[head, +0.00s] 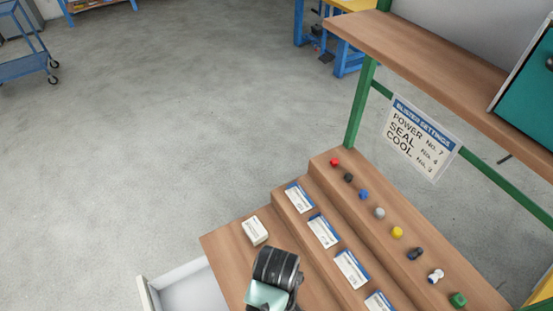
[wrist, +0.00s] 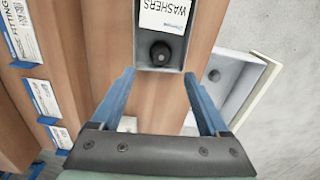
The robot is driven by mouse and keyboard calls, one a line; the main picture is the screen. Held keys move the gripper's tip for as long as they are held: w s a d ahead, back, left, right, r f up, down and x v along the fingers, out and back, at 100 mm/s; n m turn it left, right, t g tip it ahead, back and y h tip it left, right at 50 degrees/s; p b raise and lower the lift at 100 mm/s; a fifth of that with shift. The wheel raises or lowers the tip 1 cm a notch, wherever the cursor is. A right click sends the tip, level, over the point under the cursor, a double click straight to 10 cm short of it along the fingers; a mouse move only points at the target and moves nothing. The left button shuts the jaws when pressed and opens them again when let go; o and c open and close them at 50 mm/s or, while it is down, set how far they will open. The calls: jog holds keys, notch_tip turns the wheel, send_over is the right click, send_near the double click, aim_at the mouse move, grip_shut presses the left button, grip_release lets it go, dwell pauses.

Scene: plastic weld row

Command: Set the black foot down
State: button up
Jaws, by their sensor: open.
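A round black piece (wrist: 160,53), which looks like the black foot, sits in a small grey tray (wrist: 146,66) beside a label reading WASHERS in the wrist view. My gripper (wrist: 159,74) is open, its two blue fingers apart, with nothing held between them. The black piece appears beyond the fingertips, roughly centred between them and apart from both. In the head view my wrist shows at the bottom, but the fingertips and this tray are hidden.
A white labelled box (head: 254,230) sits on the lowest step. Several small coloured pieces line the top step. A sign (head: 420,137) hangs behind.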

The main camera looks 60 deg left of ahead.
jog(key=shift+r, duration=1.65)
